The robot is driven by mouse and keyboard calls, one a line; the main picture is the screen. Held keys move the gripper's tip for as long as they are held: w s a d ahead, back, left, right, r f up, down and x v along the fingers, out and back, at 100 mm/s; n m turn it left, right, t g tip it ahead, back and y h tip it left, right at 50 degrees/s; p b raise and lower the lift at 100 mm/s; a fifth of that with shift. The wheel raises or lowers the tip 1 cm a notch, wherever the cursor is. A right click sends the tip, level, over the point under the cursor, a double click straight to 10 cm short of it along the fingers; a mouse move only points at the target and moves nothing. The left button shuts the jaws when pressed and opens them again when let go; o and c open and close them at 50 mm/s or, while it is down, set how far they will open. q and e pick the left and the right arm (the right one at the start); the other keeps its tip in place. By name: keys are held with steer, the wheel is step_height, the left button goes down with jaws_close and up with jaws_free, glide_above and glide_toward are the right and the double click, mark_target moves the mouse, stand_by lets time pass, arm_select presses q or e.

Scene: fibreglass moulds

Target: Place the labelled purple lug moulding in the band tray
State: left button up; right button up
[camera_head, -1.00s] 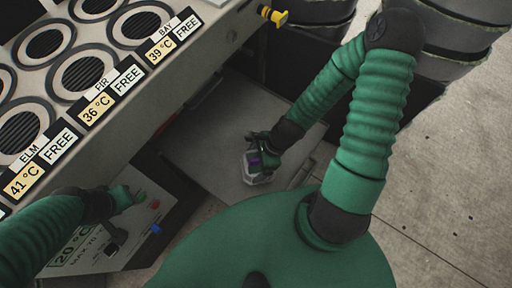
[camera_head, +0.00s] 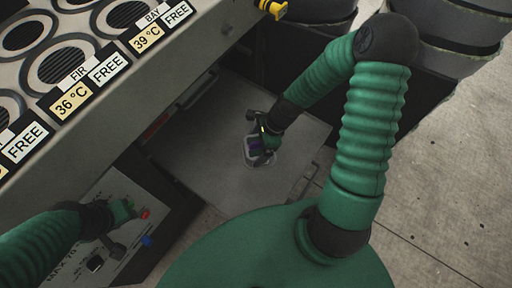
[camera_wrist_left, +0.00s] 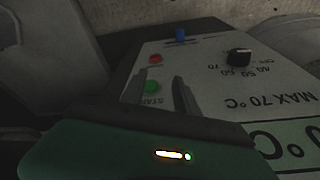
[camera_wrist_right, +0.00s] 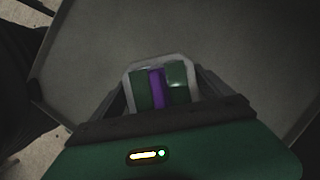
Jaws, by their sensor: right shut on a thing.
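My right gripper (camera_head: 262,145) is shut on a small grey-rimmed moulding (camera_head: 261,156) with green parts and a purple strip. In the right wrist view the moulding (camera_wrist_right: 160,85) sits between the fingers, its purple strip running down the middle. No readable label shows on it. It is over a flat grey tray-like surface (camera_head: 215,190); I cannot tell whether it touches it. My left gripper (camera_wrist_left: 158,82) is open and empty over a control panel, its fingers on either side of a green button. I cannot tell which surface is the band tray.
A bench with round dark grilles (camera_head: 62,62) and FIR and BAY temperature and FREE labels fills the upper left. The control panel (camera_wrist_left: 215,65) has a red button, a dial and a blue part. Dark grey drums (camera_head: 450,50) stand at the upper right. Concrete floor is clear at right.

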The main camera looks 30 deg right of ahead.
steer(key=o, duration=1.5)
steer(key=shift+r, duration=0.1)
steer(key=p+v, duration=0.4)
steer(key=v, duration=0.8)
steer(key=s+a+r+n+h, duration=0.1)
steer(key=a+r+n, duration=0.1)
steer(key=n, duration=0.5)
steer(key=a+r+n+h, duration=0.1)
steer(key=a+n, duration=0.2)
steer(key=n, duration=0.5)
steer(key=s+a+r+n+h, duration=0.1)
steer(key=a+r+n+h, duration=0.1)
steer(key=n, duration=0.5)
steer(key=shift+s+a+r+t, duration=0.15)
steer(key=shift+s+r+t, duration=0.15)
steer(key=shift+r+t, duration=0.1)
